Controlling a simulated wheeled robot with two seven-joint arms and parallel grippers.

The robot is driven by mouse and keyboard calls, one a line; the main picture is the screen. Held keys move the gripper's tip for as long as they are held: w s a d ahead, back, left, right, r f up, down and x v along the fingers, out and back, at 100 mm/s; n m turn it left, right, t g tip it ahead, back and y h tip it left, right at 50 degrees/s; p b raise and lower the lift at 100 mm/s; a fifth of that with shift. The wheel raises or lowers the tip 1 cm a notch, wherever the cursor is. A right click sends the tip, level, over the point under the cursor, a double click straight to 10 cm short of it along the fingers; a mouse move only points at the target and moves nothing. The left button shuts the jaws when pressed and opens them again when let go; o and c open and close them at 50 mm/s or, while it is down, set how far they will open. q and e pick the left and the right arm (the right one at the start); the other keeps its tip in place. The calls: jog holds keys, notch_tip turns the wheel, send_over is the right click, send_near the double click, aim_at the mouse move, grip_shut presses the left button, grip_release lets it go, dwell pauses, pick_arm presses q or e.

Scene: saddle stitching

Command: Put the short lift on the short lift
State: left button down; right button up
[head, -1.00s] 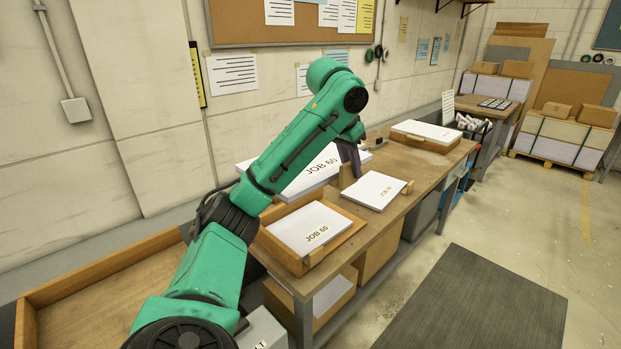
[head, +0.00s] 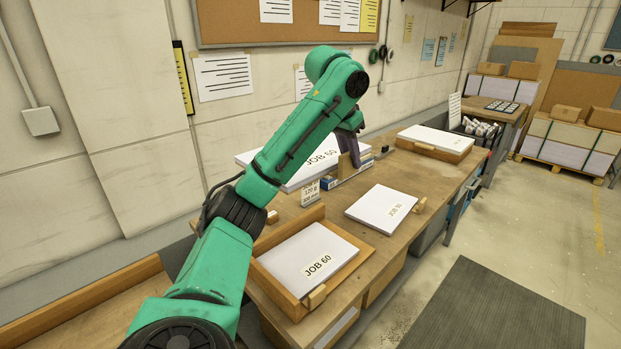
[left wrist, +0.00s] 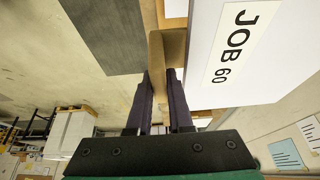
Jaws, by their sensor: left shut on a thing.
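My left gripper (head: 352,158) is shut on the wooden end tab (left wrist: 156,55) of a white paper lift marked JOB 60 (head: 300,172), which also shows in the left wrist view (left wrist: 245,60). The lift is partly behind my arm; it looks raised over the back of the bench, though its underside is hidden. A second JOB 60 lift (head: 302,255) lies in a wooden tray (head: 345,275) at the near end. Another white lift (head: 380,207) with a wooden tab and a partly legible JOB label lies on the bench. I cannot tell which are called short.
A blue-and-white box (head: 336,182) and a small printed card (head: 311,192) stand at the back. Another lift (head: 436,138) lies in a wooden tray at the far end. Bare bench (head: 440,178) lies between that tray and the middle lift.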

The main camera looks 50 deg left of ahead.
pick_arm(q)
notch_tip(320, 180, down, 29)
jog(key=b, duration=1.2)
jog(key=shift+s+d+f, duration=0.15)
jog(key=shift+f, duration=0.15)
